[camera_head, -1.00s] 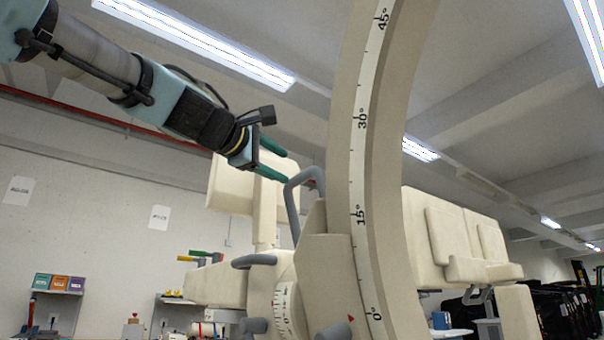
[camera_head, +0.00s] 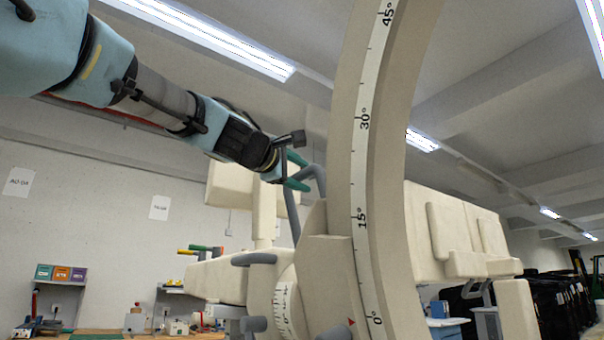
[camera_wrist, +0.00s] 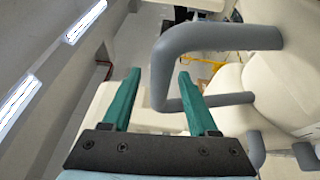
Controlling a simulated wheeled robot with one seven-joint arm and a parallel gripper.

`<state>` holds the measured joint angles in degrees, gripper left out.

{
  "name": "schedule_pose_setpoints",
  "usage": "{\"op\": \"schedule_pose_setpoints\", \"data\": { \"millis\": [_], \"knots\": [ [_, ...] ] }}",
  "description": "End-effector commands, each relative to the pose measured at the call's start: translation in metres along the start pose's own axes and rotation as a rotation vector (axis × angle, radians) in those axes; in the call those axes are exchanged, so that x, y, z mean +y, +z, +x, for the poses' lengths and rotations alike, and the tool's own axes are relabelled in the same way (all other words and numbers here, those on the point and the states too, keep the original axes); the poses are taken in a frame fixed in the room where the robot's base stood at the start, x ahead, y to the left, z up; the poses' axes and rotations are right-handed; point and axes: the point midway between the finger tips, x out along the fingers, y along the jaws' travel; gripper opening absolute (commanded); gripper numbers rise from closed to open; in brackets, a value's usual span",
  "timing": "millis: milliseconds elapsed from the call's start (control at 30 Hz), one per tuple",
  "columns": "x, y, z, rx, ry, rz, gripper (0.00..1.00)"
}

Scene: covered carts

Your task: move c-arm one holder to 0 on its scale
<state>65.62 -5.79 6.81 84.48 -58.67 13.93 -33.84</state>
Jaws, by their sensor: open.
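The beige c-arm (camera_head: 395,130) is a tall curved arc with a printed degree scale (camera_head: 361,190); 45° is near the top and 0° near the bottom. The beige holder (camera_head: 328,270) sits beside the arc, its red pointer (camera_head: 351,321) close to the 0° mark. A grey bent handle (camera_head: 319,185) rises from the holder. My gripper (camera_head: 306,172) is open at this handle, its green fingers apart. In the wrist view, the handle (camera_wrist: 162,72) shows between the fingertips of my gripper (camera_wrist: 160,75); contact cannot be told.
A round hub with a second scale (camera_head: 283,305) and a grey lever (camera_head: 254,259) stand left of the holder. Beige padded panels (camera_head: 465,240) are at right. A workbench (camera_head: 150,334) and shelf boxes (camera_head: 61,273) are at the back left. Space above the handle is clear.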

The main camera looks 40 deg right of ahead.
Motion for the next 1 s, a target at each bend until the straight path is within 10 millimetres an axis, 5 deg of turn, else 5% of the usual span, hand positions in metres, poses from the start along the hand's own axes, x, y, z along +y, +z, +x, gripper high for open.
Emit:
{"op": "schedule_pose_setpoints", "data": {
  "millis": [433, 1000],
  "knots": [
    [-0.0004, 0.0003, 0.0052, 0.000, 0.000, -0.001, 0.58],
    [-0.0006, 0.0004, 0.0051, -0.001, -0.001, -0.001, 0.00]
  ]
}}
